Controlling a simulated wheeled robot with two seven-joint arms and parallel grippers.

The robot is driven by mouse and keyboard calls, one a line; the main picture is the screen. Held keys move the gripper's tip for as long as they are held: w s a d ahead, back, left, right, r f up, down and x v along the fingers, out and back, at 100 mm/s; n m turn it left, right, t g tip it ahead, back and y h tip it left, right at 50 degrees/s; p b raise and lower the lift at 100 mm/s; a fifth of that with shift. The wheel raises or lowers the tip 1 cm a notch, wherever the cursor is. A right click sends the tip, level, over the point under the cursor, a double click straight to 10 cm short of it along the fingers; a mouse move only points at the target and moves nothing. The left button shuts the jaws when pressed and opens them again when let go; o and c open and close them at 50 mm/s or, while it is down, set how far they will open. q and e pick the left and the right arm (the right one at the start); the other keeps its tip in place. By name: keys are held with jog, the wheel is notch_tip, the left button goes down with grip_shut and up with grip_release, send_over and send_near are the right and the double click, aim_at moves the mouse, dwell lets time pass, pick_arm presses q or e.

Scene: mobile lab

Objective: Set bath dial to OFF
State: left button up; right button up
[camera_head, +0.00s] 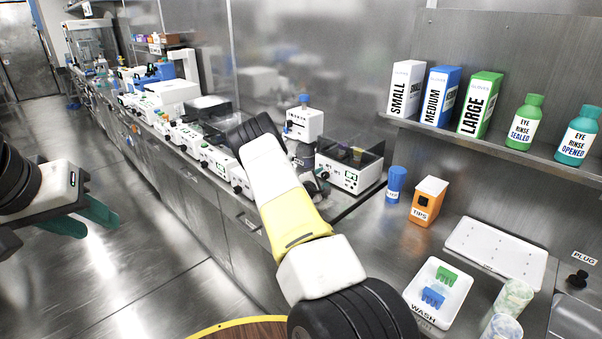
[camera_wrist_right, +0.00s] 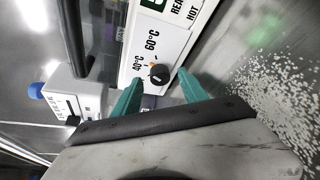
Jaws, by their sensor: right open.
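The bath (camera_head: 345,177) is a white box with a clear lid, standing on the bench beyond my right arm in the head view. In the right wrist view, its white front panel (camera_wrist_right: 175,40) carries a round black dial (camera_wrist_right: 159,75), with 40°C and 60°C labels beside it. A small orange mark shows at the dial's edge near these labels. My right gripper (camera_wrist_right: 160,79) is open, its teal fingers either side of the dial; contact cannot be told. In the head view its fingers are not clear. My left gripper (camera_head: 91,217) hangs over the floor, fingers apart and empty.
More white instruments (camera_head: 205,148) line the bench to the left. An orange tips box (camera_head: 428,202), a blue container (camera_head: 396,184) and a wash tray (camera_head: 437,310) stand to the right. A shelf (camera_head: 480,148) above holds glove boxes and eye-rinse bottles. The floor at left is clear.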

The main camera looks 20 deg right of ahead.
jog(key=shift+x, duration=1)
grip_shut()
jog(key=n+g, duration=0.2)
jog(key=n, duration=0.1)
jog(key=shift+w+a+r, duration=0.1)
jog(key=n+g, duration=0.1)
jog(key=n, duration=0.1)
jog(key=shift+w+n+g, duration=0.1)
jog(key=shift+n+g, duration=0.2)
jog(key=shift+g, duration=0.1)
jog(key=n+g+h, duration=0.1)
jog(key=n+g, duration=0.1)
jog(key=n, duration=0.1)
jog(key=shift+w+a, duration=0.1)
jog(key=shift+w, duration=0.05)
jog(key=shift+w+n+g+h, duration=0.1)
jog(key=shift+n+g+h, duration=0.5)
jog(key=shift+n, duration=0.8)
